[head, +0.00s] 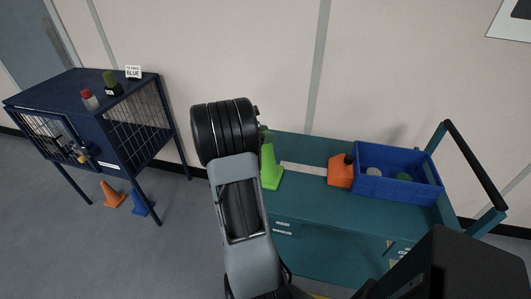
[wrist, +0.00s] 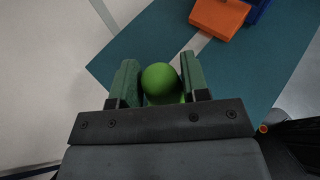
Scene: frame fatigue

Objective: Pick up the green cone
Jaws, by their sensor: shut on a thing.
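The green cone (head: 270,165) is upright on or just above the left part of the teal cart top (head: 305,190), partly hidden behind my arm in the head view. In the wrist view I look down on its rounded green tip (wrist: 161,82), which sits between the two finger pads. My gripper (wrist: 163,80) is shut on the cone near its top. In the head view my gripper (head: 266,134) is mostly hidden behind the black wrist. I cannot tell whether the cone's base touches the cart.
On the cart stand an orange object (head: 340,171) and a blue bin (head: 397,187) with several items. At left is a dark blue cage cabinet (head: 120,125) with bottles and a "BLUE" sign (head: 133,72) on top. An orange cone (head: 112,194) and a blue cone (head: 141,203) stand on the floor below.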

